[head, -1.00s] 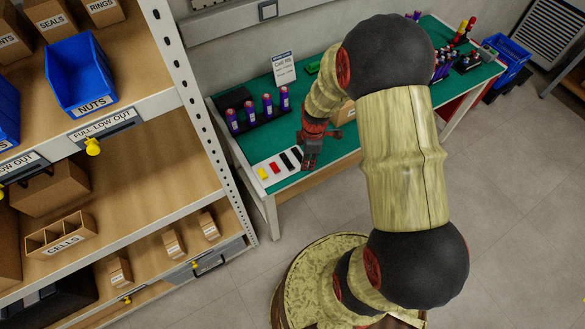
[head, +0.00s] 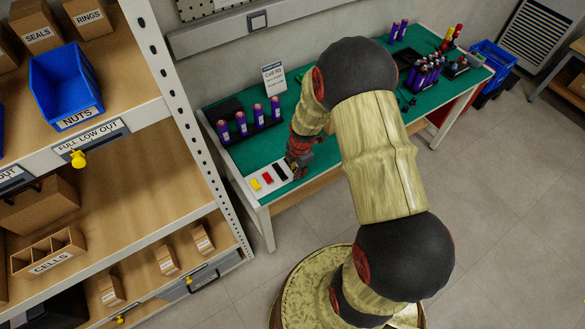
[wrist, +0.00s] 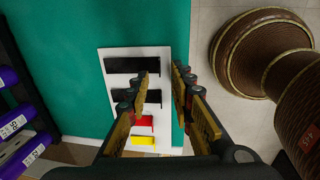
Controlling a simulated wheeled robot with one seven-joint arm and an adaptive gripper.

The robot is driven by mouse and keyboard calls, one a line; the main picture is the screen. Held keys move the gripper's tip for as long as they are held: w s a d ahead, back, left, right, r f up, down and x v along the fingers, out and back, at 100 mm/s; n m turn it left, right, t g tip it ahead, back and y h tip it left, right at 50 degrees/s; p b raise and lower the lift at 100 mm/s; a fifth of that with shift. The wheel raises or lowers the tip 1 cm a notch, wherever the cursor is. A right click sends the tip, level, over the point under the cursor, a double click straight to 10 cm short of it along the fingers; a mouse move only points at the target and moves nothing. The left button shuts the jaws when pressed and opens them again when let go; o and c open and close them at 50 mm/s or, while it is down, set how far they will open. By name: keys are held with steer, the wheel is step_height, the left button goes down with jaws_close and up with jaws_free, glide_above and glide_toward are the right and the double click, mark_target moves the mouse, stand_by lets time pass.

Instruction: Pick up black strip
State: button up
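A white board (wrist: 113,77) lies on the green bench top; the head view (head: 247,187) shows it at the bench's near left corner. In the wrist view it carries two black strips, a far one (wrist: 123,65) and a nearer one (wrist: 153,96), then a red strip (wrist: 145,121) and a yellow strip (wrist: 143,141). My gripper (wrist: 162,74) is open and empty over the board, its fingertips around the level of the black strips. The left finger hides part of the nearer black strip. In the head view, my gripper (head: 297,168) covers the board's far right end.
A sign (head: 273,78) stands at the back. A tall shelf (head: 165,110) stands left of the bench. Bench top right of the arm is partly clear.

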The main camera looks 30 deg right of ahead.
steer(key=shift+w+f, duration=0.1)
steer(key=shift+f, duration=0.55)
steer(key=shift+r, duration=0.1)
steer(key=shift+c, duration=0.8)
steer(key=c, duration=0.4)
jaws_close()
